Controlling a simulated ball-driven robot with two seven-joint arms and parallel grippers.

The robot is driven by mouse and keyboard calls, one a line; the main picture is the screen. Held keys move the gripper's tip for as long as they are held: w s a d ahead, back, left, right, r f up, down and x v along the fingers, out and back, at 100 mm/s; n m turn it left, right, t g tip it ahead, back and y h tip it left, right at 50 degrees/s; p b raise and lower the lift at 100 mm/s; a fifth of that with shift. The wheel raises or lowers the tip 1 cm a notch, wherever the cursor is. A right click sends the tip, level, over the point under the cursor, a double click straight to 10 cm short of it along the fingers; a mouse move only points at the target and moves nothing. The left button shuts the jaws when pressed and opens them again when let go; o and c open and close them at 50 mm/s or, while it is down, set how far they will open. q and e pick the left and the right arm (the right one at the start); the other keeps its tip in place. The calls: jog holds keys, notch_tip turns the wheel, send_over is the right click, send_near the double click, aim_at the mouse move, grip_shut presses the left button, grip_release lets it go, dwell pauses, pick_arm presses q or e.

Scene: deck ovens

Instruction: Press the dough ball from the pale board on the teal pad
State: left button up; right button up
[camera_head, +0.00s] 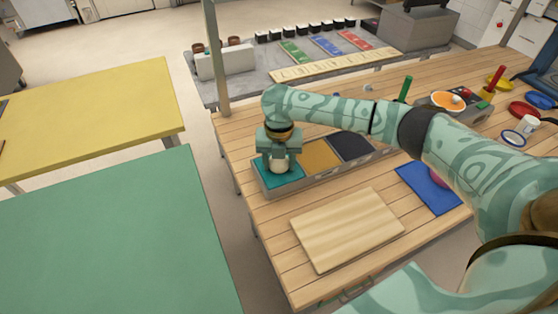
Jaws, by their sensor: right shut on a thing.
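My right gripper (280,160) points down over the teal pad (267,181) at the left end of a grey tray. It is shut on a pale dough ball (280,166), which shows just below the fingers, at or very close to the pad; I cannot tell if it touches. The pale board (346,228) lies on the wooden table in front of the tray, bare on top. My left gripper is not in view.
The grey tray (318,177) also holds an orange-yellow pad (319,155) and a dark pad (352,146). A blue mat (428,188) with a pink item lies to the right, partly behind my arm. A post (216,60) rises at the table's back left corner.

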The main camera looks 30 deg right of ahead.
jog(key=shift+s+f+p, duration=0.1)
jog(key=shift+f+p, duration=0.05)
jog(key=shift+p, duration=0.15)
dwell(1.0)
notch_tip(320, 180, up, 8)
jog(key=p, duration=0.8)
jog(key=shift+p, duration=0.3)
